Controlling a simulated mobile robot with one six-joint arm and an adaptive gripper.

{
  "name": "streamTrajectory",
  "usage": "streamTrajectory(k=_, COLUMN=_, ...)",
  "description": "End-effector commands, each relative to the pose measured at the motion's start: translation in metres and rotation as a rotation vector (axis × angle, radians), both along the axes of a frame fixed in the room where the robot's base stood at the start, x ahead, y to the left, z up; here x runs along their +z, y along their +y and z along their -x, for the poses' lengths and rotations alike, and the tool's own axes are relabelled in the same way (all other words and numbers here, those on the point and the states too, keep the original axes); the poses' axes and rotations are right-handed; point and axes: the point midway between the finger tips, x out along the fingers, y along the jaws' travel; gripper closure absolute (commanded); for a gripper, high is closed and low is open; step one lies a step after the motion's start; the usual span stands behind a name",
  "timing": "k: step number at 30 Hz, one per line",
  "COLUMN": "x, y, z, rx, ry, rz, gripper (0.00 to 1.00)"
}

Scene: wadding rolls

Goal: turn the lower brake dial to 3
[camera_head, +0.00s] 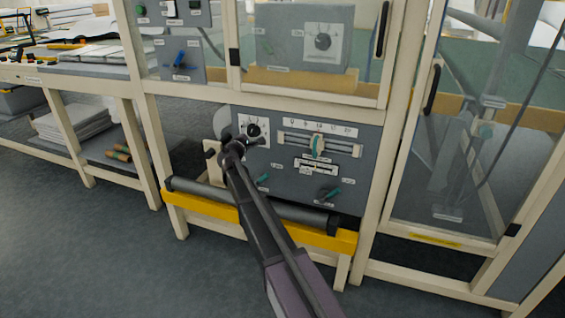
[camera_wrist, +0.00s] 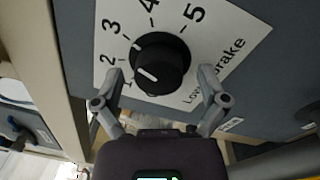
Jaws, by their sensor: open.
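The lower brake dial is a black round knob (camera_wrist: 162,60) on a white plate (camera_wrist: 225,45) numbered 1 to 5, with the word "brake" partly readable. In the head view the dial (camera_head: 254,130) is at the upper left of the lower grey panel, partly behind my gripper (camera_head: 238,141). In the wrist view my gripper (camera_wrist: 159,76) is open, one finger on each side of the knob's lower part. I see gaps between fingers and knob; contact is not clear.
A slider scale (camera_head: 318,146) and green-handled switches (camera_head: 328,193) sit on the same panel. A dark roller (camera_head: 285,211) and yellow bar (camera_head: 340,240) run below it. Another dial (camera_head: 322,42) is higher up. Cream frame posts stand on both sides.

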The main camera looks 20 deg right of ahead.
Motion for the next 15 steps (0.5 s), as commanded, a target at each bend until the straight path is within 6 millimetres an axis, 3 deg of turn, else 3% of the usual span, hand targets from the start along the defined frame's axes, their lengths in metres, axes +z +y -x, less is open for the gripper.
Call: streamTrajectory(k=15, x=-0.0007, y=-0.0010, z=0.0006, rx=0.000, ry=0.200, rz=0.274, gripper=0.07)
